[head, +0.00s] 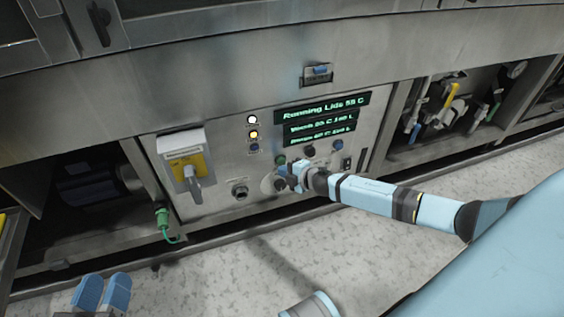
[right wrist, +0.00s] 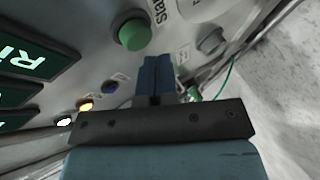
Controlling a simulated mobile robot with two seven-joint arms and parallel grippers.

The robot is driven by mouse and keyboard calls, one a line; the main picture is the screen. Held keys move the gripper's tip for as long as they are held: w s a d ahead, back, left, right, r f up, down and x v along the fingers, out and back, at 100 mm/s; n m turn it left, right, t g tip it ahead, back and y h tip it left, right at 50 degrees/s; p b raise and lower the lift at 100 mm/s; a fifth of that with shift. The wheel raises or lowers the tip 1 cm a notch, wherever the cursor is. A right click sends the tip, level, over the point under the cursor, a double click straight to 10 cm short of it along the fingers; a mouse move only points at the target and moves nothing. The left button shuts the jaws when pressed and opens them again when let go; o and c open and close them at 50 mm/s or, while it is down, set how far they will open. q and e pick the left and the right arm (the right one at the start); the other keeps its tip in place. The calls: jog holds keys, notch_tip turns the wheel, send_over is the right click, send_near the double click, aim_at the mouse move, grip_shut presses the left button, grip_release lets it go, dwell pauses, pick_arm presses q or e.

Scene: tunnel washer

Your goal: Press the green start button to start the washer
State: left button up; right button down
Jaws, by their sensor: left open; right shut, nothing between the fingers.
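The green start button (right wrist: 133,36) sticks out of the steel panel in the right wrist view, with a partly cut-off "Sta" label beside it. In the head view the button (head: 281,160) is small, just above my right fingertips. My right gripper (head: 284,173) is shut and empty, close to the panel. In the right wrist view its blue fingertips (right wrist: 156,60) are just below the button in the picture, and no contact shows. My left gripper (head: 103,291) is open and empty at the bottom left, away from the panel.
Green-lit displays (head: 322,108), the top one reading "Running", sit above the button. White, yellow and blue lamps (head: 253,134) are to its left. A yellow isolator switch (head: 188,168) stands further left. Valves and pipes (head: 440,108) fill the right bay. The floor in front is mostly clear.

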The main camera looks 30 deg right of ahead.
jog(key=shift+s, duration=0.1)
jog(key=s, duration=0.2)
jog(key=s+a+p, duration=0.1)
jog(key=s, duration=0.2)
jog(key=shift+a, duration=0.15)
dwell(0.3)
dwell(0.8)
